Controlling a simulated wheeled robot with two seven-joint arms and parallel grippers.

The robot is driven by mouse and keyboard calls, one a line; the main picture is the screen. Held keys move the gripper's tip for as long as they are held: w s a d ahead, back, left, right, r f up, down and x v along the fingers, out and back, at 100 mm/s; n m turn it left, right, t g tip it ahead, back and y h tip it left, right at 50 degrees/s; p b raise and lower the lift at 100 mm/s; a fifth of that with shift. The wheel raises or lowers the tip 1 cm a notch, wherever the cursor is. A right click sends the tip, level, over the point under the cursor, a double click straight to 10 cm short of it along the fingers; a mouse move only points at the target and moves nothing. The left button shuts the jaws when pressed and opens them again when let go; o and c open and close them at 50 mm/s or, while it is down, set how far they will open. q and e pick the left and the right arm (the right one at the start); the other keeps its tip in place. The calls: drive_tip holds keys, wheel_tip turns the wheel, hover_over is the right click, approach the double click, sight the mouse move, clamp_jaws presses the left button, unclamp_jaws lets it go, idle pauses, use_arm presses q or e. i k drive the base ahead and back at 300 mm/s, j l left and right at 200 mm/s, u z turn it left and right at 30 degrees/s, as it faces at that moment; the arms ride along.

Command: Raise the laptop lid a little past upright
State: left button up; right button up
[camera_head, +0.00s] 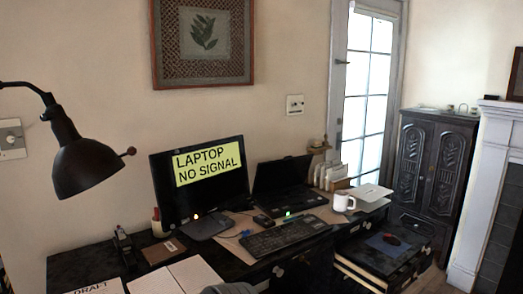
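A black laptop stands open on the dark desk, with its dark lid (283,177) raised towards the wall and its base (291,202) flat below. The lid looks close to upright; I cannot tell its exact angle. A monitor (203,195) with a yellow "LAPTOP NO SIGNAL" label stands to its left. Neither of my grippers can be made out in the head view. A grey rounded shape at the bottom edge is cut off, and I cannot tell what it is.
A black keyboard (285,237) lies in front of the laptop. A white mug (343,202), a flat light-coloured item (371,192) and a holder with upright papers (331,175) are to its right. A drawer (372,276) stands open at lower right. A black lamp (84,167) hangs at left.

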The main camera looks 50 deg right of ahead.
sight(289, 172)
drive_tip(key=l, duration=0.75)
drive_tip(key=k+l+u, duration=0.15)
drive_tip(key=l, duration=1.3)
drive_tip(key=k+l+u, duration=0.1)
drive_tip(key=l, duration=0.6)
